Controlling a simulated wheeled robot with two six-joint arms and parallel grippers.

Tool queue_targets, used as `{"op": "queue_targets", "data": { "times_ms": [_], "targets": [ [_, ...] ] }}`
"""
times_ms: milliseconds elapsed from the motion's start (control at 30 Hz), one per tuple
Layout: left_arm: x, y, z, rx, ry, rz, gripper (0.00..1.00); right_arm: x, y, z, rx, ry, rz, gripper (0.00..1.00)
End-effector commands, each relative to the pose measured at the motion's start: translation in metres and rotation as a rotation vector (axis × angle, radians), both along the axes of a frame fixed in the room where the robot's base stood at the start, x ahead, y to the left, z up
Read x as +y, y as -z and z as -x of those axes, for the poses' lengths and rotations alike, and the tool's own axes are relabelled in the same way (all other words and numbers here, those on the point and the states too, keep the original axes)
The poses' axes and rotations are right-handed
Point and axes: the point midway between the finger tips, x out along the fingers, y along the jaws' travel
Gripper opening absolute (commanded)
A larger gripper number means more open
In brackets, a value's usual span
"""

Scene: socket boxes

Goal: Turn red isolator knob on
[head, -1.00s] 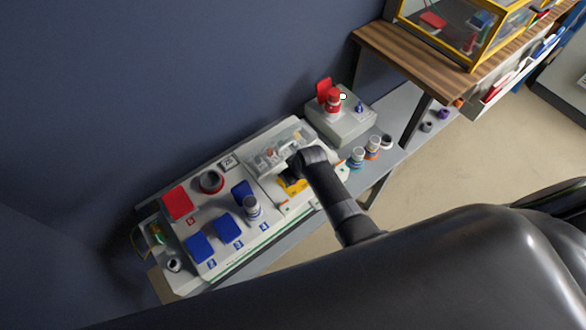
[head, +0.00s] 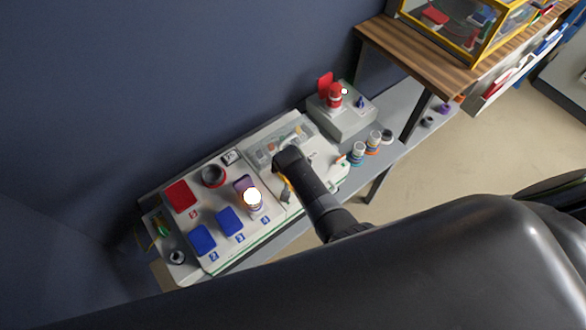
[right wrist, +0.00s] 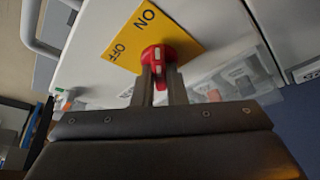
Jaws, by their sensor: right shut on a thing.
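In the right wrist view, the red isolator knob (right wrist: 165,53) stands on a yellow plate (right wrist: 190,25) marked ON and OFF. My right gripper (right wrist: 160,73) is shut on the knob, with one finger on each side of its grip. I cannot tell exactly which mark the knob points to. In the head view, my right arm covers the knob, and only a little of the yellow plate (head: 283,188) shows. My left gripper is not in view.
A lamp (head: 253,199) glows white on the left panel (head: 222,262), near red and blue sockets. A wooden shelf (head: 430,55) rises at the upper right.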

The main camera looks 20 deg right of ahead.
Motion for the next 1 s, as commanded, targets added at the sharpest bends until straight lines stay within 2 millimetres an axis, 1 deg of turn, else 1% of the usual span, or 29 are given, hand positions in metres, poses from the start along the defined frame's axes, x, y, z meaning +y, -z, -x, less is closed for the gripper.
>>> {"op": "queue_targets", "data": {
  "times_ms": [233,633,667,800,1000],
  "targets": [
    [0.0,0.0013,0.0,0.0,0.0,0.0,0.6,0.0003,-0.0007,-0.0009,-0.001,0.043,0.0,0.0],
    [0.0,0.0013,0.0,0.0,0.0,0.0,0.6,0.0002,-0.0008,-0.0008,-0.002,0.048,-0.001,0.0],
    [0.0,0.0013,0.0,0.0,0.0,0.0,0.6,0.0002,-0.0008,-0.0008,-0.002,0.048,-0.001,0.16],
    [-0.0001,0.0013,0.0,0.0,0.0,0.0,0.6,0.0002,-0.0006,-0.0006,-0.001,0.047,-0.001,0.34],
    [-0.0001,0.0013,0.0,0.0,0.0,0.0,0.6,0.0001,-0.0003,-0.0003,0.0,0.047,0.0,0.34]
  ]
}}
